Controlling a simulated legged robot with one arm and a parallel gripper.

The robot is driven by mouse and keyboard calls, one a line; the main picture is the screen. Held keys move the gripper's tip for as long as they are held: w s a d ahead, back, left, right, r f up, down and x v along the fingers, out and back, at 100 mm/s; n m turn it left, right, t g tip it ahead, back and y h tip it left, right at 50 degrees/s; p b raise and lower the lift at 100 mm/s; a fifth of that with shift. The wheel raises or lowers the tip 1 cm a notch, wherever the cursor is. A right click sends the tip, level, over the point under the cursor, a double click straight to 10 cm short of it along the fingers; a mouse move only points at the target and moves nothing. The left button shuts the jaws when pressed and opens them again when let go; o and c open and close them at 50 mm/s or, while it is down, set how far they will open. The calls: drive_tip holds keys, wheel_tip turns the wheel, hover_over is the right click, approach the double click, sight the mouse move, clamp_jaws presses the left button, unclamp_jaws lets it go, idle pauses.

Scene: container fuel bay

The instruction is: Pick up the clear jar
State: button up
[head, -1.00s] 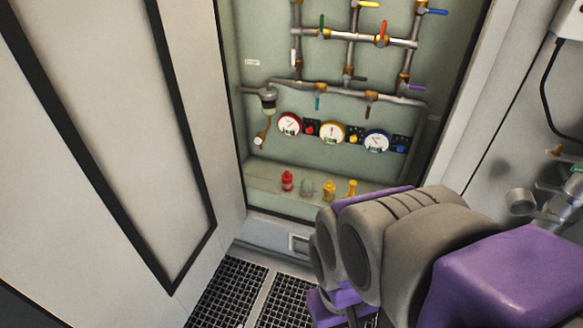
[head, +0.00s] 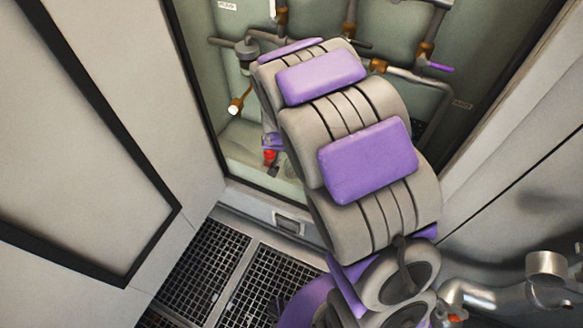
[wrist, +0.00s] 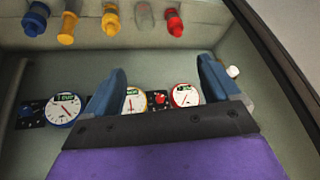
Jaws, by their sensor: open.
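The clear jar (wrist: 145,16) shows in the wrist view at the top edge, partly cut off, on a shelf between an orange bottle (wrist: 111,19) and a red bottle (wrist: 173,22). My gripper (wrist: 160,66) is open and empty, with its two blue fingers spread apart. The jar lies beyond the fingertips in the picture, between their lines, and is not touched. In the head view my arm hides the clear jar, and a red bottle (head: 269,157) shows just left of the arm.
A yellow bottle (wrist: 67,27) and a blue bottle (wrist: 36,18) stand farther along the same shelf. Round gauges (wrist: 186,96) are on the back panel. Pipes with valves (head: 405,73) run above. The cabinet's dark frame (head: 215,130) borders the bay; grating (head: 205,270) covers the floor.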

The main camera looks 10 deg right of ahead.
drive_tip(key=w+f+m+t+h, duration=0.1)
drive_tip(key=w+f+t, duration=0.1)
drive_tip(key=w+f, duration=0.5)
drive_tip(key=n+t+h, duration=0.2)
drive_tip(key=t+h, duration=0.1)
drive_tip(key=t, duration=0.7)
approach(291, 167)
drive_tip(key=x, duration=0.7)
drive_tip(key=shift+w+f, duration=0.15)
drive_tip(key=shift+w, duration=0.05)
drive_tip(key=shift+m, duration=0.3)
drive_tip(key=shift+d+b+x, duration=0.2)
drive_tip(key=shift+b+x, duration=0.1)
drive_tip(key=shift+x, duration=2.45)
drive_tip(key=shift+a, duration=0.1)
drive_tip(key=shift+c, duration=0.7)
drive_tip(key=c, duration=0.9)
